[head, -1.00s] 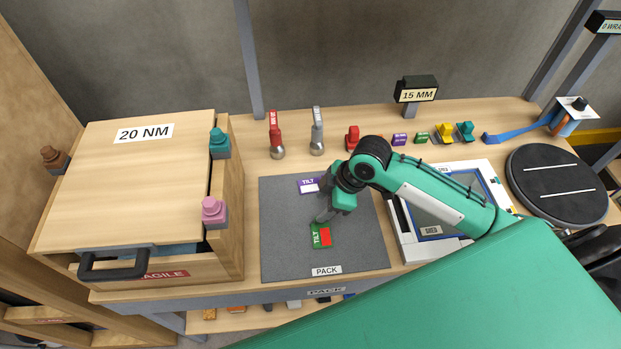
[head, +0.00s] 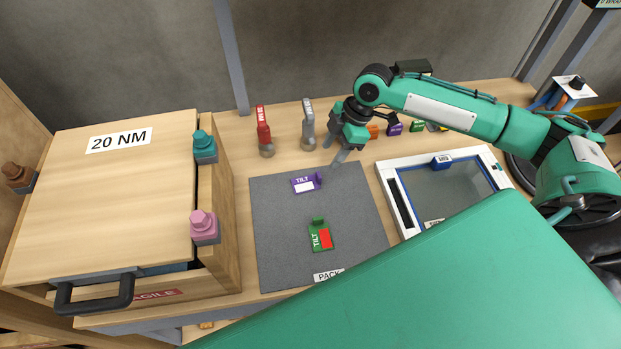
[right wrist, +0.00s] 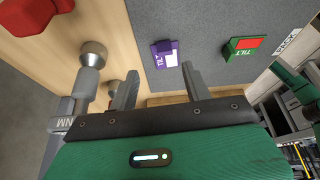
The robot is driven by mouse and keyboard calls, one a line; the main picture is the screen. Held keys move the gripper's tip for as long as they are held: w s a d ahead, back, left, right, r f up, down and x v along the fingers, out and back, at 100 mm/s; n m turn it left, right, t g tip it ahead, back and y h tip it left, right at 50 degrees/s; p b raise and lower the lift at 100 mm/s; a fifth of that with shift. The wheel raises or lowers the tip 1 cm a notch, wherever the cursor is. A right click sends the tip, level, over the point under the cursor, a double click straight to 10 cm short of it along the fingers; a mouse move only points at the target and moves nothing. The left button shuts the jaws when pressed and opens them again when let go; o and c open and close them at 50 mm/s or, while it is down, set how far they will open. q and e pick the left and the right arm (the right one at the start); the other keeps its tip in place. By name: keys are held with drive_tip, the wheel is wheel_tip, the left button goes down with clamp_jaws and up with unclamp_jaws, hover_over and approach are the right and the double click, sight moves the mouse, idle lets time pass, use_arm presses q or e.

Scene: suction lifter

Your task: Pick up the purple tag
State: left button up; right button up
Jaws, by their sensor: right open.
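The purple tag (head: 306,183), with a white panel and the word TILT, lies on the grey mat (head: 280,265) near its far edge. It also shows in the right wrist view (right wrist: 164,54), beyond the fingers and apart from them. A green tag (head: 320,236) with a red panel lies nearer on the same mat; the right wrist view shows it too (right wrist: 244,48). My right gripper (head: 336,152) is open and empty, above the mat's far right edge, to the right of the purple tag. Its two fingers stand apart in the right wrist view (right wrist: 160,85). My left gripper is not in view.
A red-handled tool (head: 263,130) and a grey-handled tool (head: 308,125) stand behind the mat. A wooden crate (head: 225,225) with pegs is on the left. A white-framed tray (head: 405,215) is on the right. Small coloured items line the back.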

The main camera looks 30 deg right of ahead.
sight(320, 175)
drive_tip(key=x, duration=0.3)
drive_tip(key=shift+r, duration=0.1)
drive_tip(key=x, duration=0.1)
drive_tip(key=p+x, duration=0.2)
drive_tip(key=x, duration=0.1)
drive_tip(key=shift+s+a, duration=0.15)
drive_tip(key=shift+s, duration=0.2)
drive_tip(key=shift+a+f, duration=0.15)
drive_tip(key=shift+f, duration=0.4)
drive_tip(key=c, duration=1)
